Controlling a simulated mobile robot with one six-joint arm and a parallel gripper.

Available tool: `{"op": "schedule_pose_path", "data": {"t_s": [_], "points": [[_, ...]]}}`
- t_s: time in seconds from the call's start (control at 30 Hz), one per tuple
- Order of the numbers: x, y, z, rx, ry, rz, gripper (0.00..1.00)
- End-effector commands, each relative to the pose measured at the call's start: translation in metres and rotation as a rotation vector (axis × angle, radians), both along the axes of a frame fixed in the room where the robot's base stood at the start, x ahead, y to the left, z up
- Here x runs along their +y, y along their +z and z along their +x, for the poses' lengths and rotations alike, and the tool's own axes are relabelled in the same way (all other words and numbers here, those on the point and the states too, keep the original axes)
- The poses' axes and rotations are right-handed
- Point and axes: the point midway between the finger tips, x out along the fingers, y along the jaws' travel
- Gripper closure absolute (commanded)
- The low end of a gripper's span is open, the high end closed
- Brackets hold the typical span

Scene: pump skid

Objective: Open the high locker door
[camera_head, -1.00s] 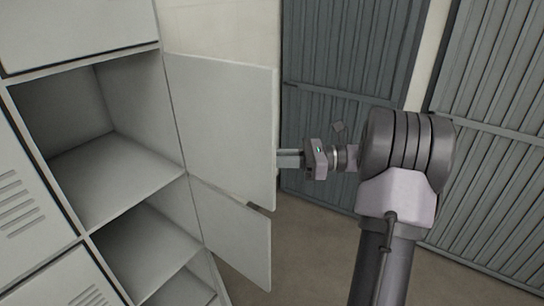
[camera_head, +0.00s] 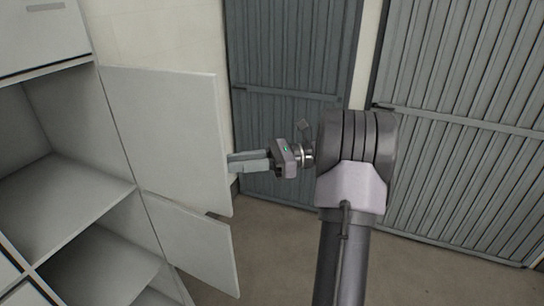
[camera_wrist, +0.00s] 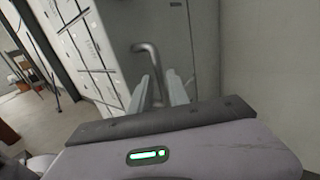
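In the head view the upper locker door (camera_head: 170,135) stands swung wide open from its compartment (camera_head: 75,195), its inner face toward me. My gripper (camera_head: 235,162) is at the door's free edge, on the right. Its fingertips reach the edge, and the head view does not show the door's outer face. In the wrist view, my gripper's two fingers (camera_wrist: 160,88) are apart, with a gap between them. A bent grey handle (camera_wrist: 146,48) on the door's outer face (camera_wrist: 180,45) shows beyond and between the fingers. I cannot tell whether they touch it.
A lower locker door (camera_head: 200,250) also stands open below. A closed locker (camera_head: 45,30) is above the compartment. Grey ribbed panels (camera_head: 450,130) stand behind my arm at the right. The brown floor (camera_head: 270,270) between is clear.

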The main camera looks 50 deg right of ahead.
Motion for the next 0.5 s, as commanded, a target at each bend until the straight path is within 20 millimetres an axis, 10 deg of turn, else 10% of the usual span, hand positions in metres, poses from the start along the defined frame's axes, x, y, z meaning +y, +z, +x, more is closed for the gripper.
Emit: {"op": "schedule_pose_path", "data": {"t_s": [0.5], "points": [[-0.102,0.006,-0.075,0.001,-0.001,0.002,0.78]]}}
